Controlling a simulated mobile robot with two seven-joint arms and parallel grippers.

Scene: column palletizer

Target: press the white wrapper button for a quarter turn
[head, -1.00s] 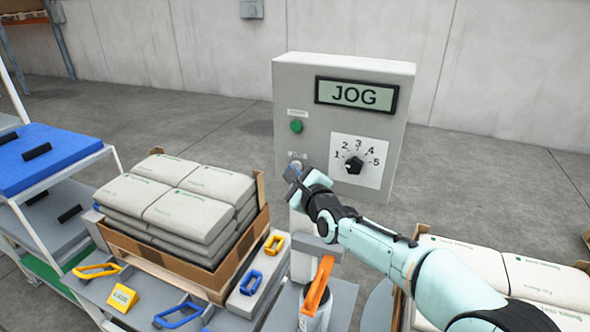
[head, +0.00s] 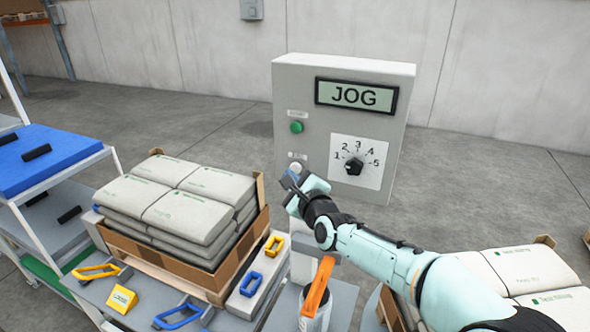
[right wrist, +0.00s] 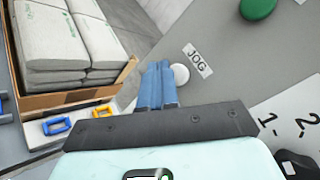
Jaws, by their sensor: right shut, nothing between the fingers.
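The white wrapper button (head: 296,167) is on the front of the grey control box (head: 290,92), below a green button (head: 297,127). In the right wrist view the white button (right wrist: 180,75) sits beside a JOG label (right wrist: 197,61). My right gripper (head: 287,181) is shut and empty, just below and left of the white button. Its blue fingers (right wrist: 158,70) show just left of the button in the right wrist view; I cannot tell whether they touch it. The box display (head: 355,95) reads JOG. My left gripper is not in view.
A numbered dial (head: 354,165) is right of the white button. A pallet of stacked bags (head: 180,205) stands at left, and more bags (head: 525,270) lie at lower right, near my right arm. An orange handle (head: 317,287) stands below the arm.

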